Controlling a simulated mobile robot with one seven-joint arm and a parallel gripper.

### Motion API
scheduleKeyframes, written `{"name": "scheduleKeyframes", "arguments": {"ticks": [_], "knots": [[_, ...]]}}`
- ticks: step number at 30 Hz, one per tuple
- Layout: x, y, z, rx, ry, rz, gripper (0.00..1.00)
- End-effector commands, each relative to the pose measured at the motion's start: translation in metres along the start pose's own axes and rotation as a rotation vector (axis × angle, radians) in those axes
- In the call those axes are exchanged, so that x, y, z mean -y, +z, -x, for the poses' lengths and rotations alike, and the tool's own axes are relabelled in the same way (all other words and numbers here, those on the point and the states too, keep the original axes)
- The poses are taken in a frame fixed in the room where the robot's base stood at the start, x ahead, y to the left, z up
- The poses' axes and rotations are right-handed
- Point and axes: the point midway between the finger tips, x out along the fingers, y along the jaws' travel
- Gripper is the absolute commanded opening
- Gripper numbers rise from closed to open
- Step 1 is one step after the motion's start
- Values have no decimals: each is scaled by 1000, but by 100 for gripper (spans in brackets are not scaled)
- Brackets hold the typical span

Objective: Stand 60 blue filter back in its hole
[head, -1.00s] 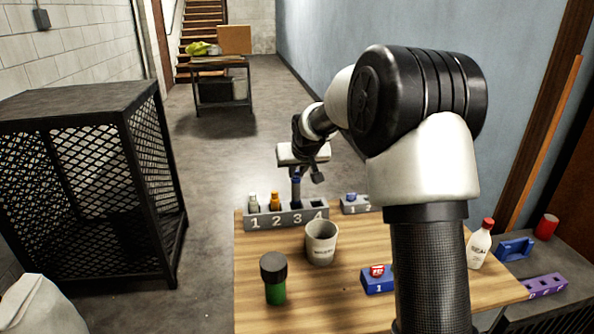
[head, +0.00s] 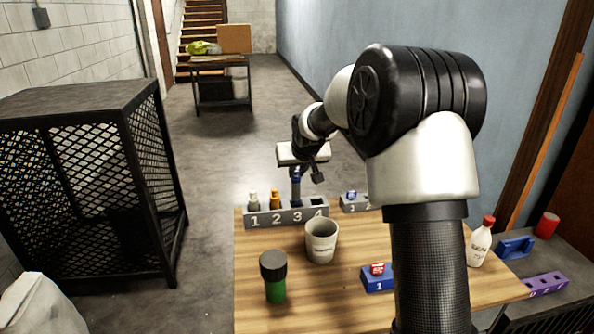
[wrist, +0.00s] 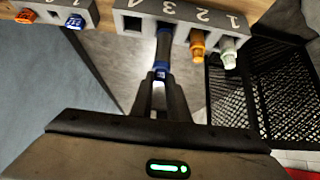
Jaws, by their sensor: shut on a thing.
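My gripper (wrist: 159,98) is shut on a slim dark filter with blue bands (wrist: 163,52), gripping it near one blue end. In the head view my gripper (head: 296,172) is at the far edge of the wooden table, above a grey numbered rack (head: 285,217). The filter is upright at the hole marked 3; I cannot tell how far inside it is. The rack also shows upside down in the wrist view (wrist: 183,12). The hole marked 4 (wrist: 132,24) is empty. A pale-capped item (head: 253,199) stands in hole 1 and an orange one (head: 275,198) in hole 2.
A second grey rack (head: 352,206) with a blue-topped item stands to the right. A white cup (head: 321,242), a green jar with a black lid (head: 273,277) and a blue block (head: 377,281) stand nearer. A white bottle (head: 480,242) is at right. A mesh cage (head: 90,190) is left.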

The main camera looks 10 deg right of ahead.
Motion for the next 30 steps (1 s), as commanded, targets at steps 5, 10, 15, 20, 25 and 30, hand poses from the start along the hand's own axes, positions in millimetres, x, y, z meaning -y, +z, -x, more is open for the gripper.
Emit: {"name": "scheduleKeyframes", "arguments": {"ticks": [5,10,15,20,25,30], "knots": [[0,2,-3,0,0,0,0],[0,4,-5,0,0,0,0],[0,6,-6,0,0,0,0],[0,7,-8,0,0,0,0],[0,8,-9,0,0,0,0],[0,7,-9,0,0,0,0]]}}
